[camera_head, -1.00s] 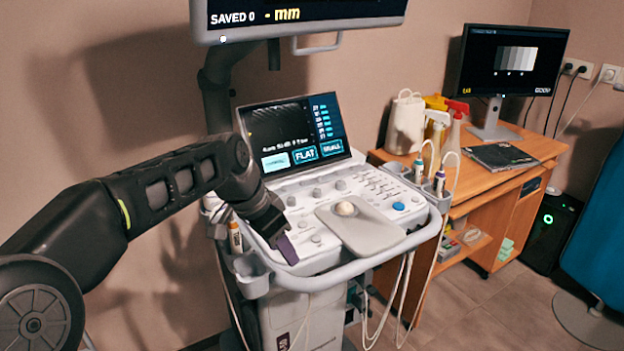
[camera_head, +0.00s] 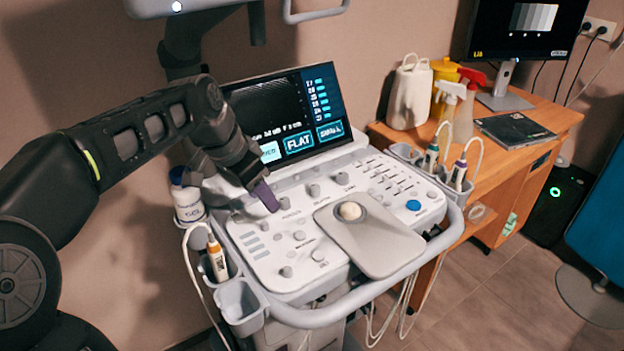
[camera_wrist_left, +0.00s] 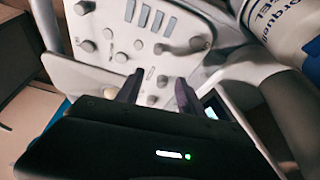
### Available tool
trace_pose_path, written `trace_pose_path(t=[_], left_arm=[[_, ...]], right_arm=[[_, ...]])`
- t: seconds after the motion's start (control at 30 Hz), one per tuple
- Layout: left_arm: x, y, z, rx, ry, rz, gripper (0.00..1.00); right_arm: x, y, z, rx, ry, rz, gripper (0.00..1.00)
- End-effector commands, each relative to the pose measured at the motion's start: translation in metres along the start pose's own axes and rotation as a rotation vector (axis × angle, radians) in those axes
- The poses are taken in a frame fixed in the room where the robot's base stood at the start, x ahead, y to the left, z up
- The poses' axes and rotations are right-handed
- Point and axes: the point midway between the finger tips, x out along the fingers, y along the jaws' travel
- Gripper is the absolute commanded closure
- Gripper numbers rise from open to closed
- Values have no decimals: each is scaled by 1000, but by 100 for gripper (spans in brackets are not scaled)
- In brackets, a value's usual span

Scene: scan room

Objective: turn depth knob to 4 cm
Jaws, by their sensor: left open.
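The ultrasound console's white control panel (camera_head: 322,262) carries several small grey knobs, and I cannot read which label is depth. One knob (camera_head: 284,203) stands just right of my left gripper (camera_head: 267,197), with another knob (camera_head: 314,190) further right. My left gripper is over the panel's upper left part, below the console's touch screen (camera_head: 290,112). In the left wrist view its two dark fingers (camera_wrist_left: 158,92) are apart, with a grey knob (camera_wrist_left: 162,80) showing between them. Whether they touch it, I cannot tell. My right gripper is out of view.
A gel bottle (camera_head: 188,203) stands left of the panel, close to my left arm, above a probe in a holder (camera_head: 216,258). The trackball plate (camera_head: 372,240) takes the panel's right front. A wooden desk (camera_head: 540,115) with spray bottles stands at the right.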

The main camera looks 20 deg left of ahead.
Motion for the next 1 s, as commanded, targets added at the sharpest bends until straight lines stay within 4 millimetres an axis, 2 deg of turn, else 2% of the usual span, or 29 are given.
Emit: trace_pose_path(t=[0.17,0.37,0.8,0.9,1.0], left_arm=[[2,0,-4,0,-1,1,55],[10,0,-25,2,-2,1,55],[47,1,-116,2,-1,3,55],[70,0,-110,0,-4,2,55],[84,0,-111,0,-2,1,55]], right_arm=[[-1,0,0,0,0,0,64],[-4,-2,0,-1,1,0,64],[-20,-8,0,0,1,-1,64],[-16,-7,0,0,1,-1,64],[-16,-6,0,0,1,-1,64]])
